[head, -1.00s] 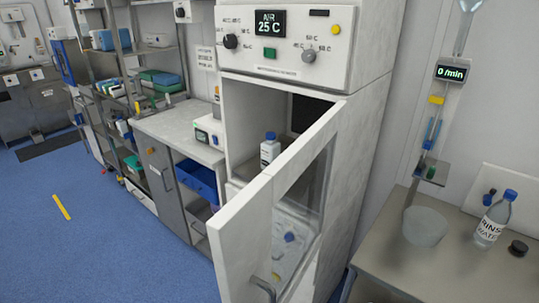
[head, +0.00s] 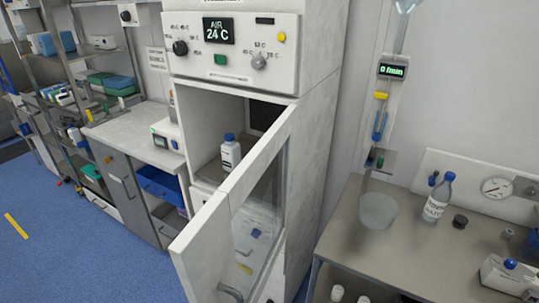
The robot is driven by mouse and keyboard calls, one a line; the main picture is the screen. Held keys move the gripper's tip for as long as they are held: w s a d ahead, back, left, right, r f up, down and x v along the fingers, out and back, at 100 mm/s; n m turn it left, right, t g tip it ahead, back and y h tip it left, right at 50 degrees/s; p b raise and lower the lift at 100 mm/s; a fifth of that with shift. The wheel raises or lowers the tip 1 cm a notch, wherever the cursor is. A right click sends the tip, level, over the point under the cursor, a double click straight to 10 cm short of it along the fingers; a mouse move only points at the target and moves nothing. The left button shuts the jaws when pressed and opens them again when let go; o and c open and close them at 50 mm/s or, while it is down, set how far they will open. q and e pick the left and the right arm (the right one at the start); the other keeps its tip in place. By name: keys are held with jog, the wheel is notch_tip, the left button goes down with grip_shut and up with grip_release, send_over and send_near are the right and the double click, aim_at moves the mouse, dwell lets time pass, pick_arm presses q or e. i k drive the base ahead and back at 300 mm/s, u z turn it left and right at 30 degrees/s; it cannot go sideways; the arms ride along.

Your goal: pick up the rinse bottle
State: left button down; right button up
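The rinse bottle (head: 437,198) is a clear bottle with a blue cap and a white label with dark lettering. It stands upright on the grey metal table (head: 355,245) at the right, near the wall. A frosted bowl (head: 378,211) is to its left and a small black cap-like piece (head: 460,221) to its right. Neither of my grippers shows in the head view.
A tall white cabinet (head: 319,150) stands left of the table. Its door (head: 230,225) hangs open toward me, with a white blue-capped bottle (head: 231,152) inside. A drip column (head: 389,85) rises behind the bowl.

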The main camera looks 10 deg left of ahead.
aim_at(231, 150)
jog(key=z, duration=1.25)
jog(key=k, duration=0.7)
jog(key=u, duration=3.2)
jog(key=i, duration=1.9)
jog(key=z, duration=2.6)
jog(key=i, duration=1.15)
jog(key=u, duration=0.9)
